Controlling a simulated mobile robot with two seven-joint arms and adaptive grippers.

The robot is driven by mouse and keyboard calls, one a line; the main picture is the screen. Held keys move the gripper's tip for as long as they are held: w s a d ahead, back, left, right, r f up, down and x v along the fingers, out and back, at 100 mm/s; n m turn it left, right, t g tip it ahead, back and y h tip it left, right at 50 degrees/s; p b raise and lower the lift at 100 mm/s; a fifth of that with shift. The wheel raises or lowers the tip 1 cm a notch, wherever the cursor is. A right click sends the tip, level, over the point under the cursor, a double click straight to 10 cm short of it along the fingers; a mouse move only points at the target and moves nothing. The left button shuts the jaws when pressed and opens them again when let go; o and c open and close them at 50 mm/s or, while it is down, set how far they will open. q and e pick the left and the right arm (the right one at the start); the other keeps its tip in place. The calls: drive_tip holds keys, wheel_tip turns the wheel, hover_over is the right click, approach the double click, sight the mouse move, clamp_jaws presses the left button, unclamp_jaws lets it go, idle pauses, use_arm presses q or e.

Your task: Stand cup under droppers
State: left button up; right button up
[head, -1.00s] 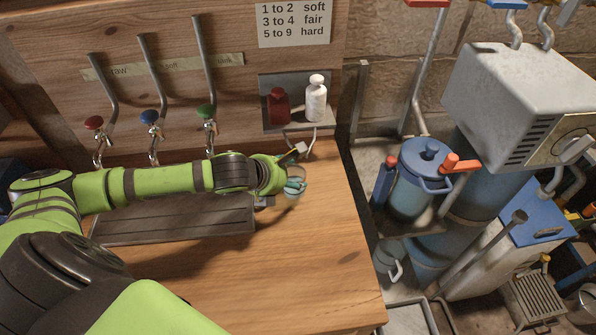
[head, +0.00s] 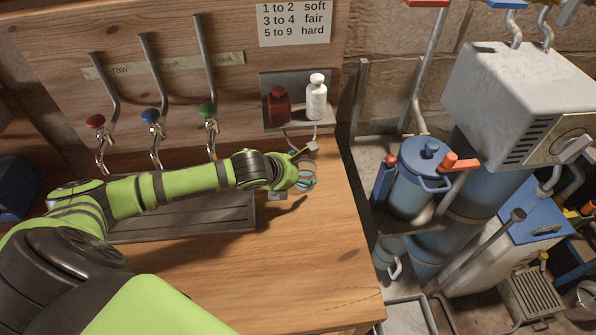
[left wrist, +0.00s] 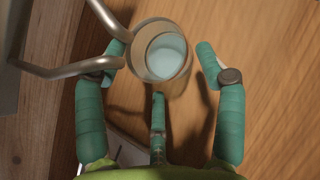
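A small clear glass cup (left wrist: 150,65) with a pale blue inside stands upright on the wooden bench; in the head view it shows faintly (head: 309,167) at my left gripper. My left gripper (head: 305,180) has its teal fingers spread around the cup, one on each side, with narrow gaps in the left wrist view (left wrist: 163,55). A third finger is below the cup, apart from it. The droppers are a red bottle (head: 279,106) and a white bottle (head: 316,98) on a wall shelf, with thin bent tubes coming down beside the cup. My right gripper is not in view.
A dark slatted drain tray (head: 190,218) lies under my left arm. Red, blue and green taps (head: 151,117) hang on the back board. The bench front (head: 300,270) is clear. A blue pot (head: 423,175) stands beyond the right edge.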

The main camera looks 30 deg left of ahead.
use_arm(q)
drive_tip(key=b+v, duration=0.1)
drive_tip(key=v, duration=1.1)
